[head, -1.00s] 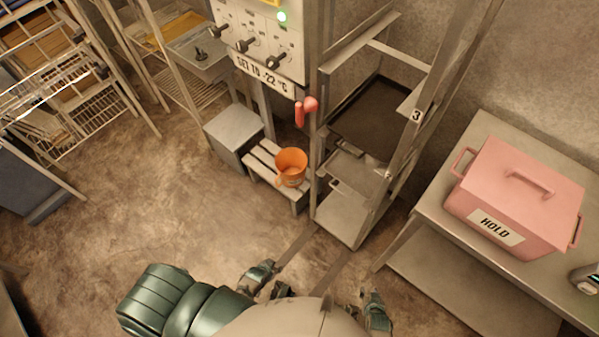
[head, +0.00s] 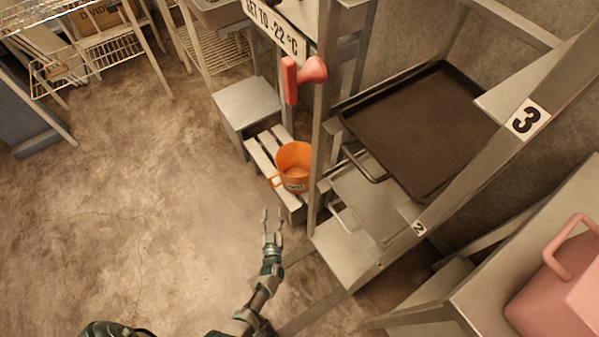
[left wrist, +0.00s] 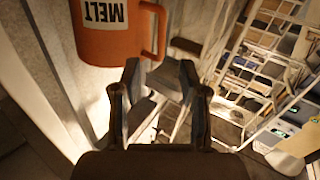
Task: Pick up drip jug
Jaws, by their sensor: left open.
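The orange drip jug (head: 294,160) stands upright on a low slatted stand (head: 260,155) beside the metal rack. My left gripper (head: 272,222) is open and empty, in front of and below the jug in the head view, apart from it. In the left wrist view the jug (left wrist: 105,35) appears upside down with a label reading MELT. Its handle (left wrist: 158,30) shows just beyond the open fingers (left wrist: 160,80). My right gripper is not in view.
A metal rack (head: 340,250) with trays stands right of the jug, its post close beside it. A red handle (head: 300,75) hangs above. A grey box (head: 247,103) stands behind the stand. A pink box (head: 555,290) sits on the right table.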

